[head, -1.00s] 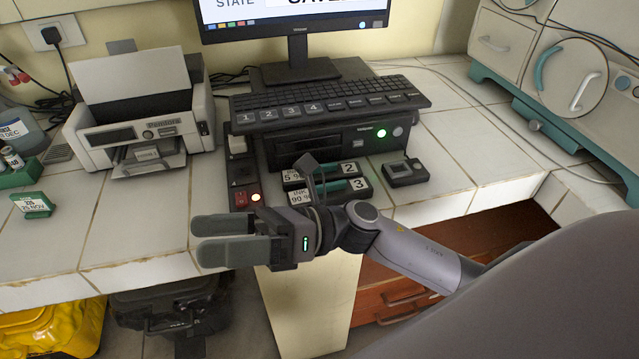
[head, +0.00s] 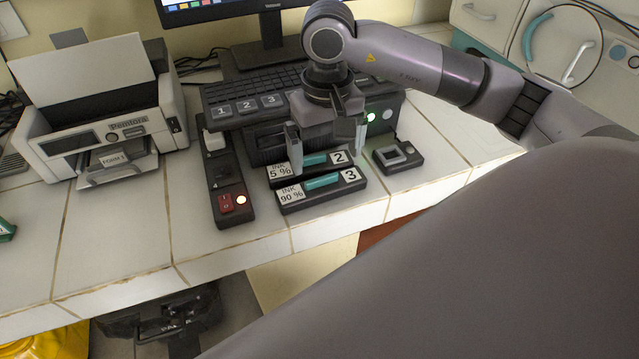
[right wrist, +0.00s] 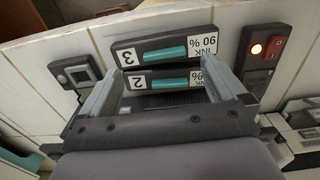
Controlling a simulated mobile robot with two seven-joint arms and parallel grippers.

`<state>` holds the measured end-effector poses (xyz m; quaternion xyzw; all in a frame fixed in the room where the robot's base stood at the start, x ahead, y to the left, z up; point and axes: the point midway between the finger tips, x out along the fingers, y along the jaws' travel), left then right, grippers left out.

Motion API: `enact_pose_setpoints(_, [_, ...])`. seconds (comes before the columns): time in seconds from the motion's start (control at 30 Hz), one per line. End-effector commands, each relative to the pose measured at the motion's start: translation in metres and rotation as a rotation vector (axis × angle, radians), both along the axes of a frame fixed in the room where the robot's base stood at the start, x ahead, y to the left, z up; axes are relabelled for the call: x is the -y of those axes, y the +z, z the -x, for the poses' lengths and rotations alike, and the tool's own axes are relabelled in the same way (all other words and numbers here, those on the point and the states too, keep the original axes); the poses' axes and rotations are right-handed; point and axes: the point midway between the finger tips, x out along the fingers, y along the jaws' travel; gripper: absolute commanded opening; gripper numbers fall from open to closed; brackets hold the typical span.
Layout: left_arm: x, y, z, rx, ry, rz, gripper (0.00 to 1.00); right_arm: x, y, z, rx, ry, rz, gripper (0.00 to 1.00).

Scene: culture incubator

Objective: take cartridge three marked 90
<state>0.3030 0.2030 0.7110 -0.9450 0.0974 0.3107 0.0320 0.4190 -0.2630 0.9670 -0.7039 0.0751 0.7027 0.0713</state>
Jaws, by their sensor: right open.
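Cartridge three (head: 318,191) is a dark flat block with a teal strip and white labels "3" and "INK 90 %". It lies on the bench, in front of the similar cartridge two (head: 308,164), labelled "INK 5 %". My right gripper (head: 328,154) is open and empty, pointing down above the cartridges, its fingers spread to either side of cartridge two in the head view. In the right wrist view, cartridge three (right wrist: 188,39) lies just beyond cartridge two (right wrist: 186,74), with the fingers on both sides. My left gripper is not in view.
A switch strip (head: 226,186) with a red rocker and lit lamp is left of the cartridges. A small grey device (head: 397,155) is at their right. Behind are the keyboard (head: 240,95) and a dark box. A printer (head: 95,120) stands left. The bench's front edge is close.

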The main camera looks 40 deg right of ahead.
Motion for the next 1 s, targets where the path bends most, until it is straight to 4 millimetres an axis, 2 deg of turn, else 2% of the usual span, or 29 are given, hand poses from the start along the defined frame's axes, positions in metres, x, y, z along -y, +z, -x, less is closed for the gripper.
enact_pose_setpoints(0.4, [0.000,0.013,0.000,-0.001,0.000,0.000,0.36,-0.004,-0.053,-0.007,-0.004,-0.001,-0.005,0.98])
enact_pose_setpoints(0.67, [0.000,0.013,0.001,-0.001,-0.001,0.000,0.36,-0.004,-0.057,-0.007,-0.001,-0.001,-0.004,0.98])
enact_pose_setpoints(0.7, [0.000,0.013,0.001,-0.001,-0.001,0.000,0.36,-0.004,-0.057,-0.007,-0.001,-0.001,-0.005,0.91])
enact_pose_setpoints(0.77, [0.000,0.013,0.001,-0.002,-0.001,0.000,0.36,-0.004,-0.057,-0.007,-0.001,-0.001,-0.005,0.72])
enact_pose_setpoints(0.9, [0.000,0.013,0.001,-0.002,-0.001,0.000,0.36,-0.004,-0.057,-0.007,-0.001,-0.001,-0.005,0.26])
enact_pose_setpoints(1.0, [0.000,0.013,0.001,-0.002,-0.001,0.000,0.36,-0.004,-0.056,-0.008,0.000,-0.002,-0.006,0.24])
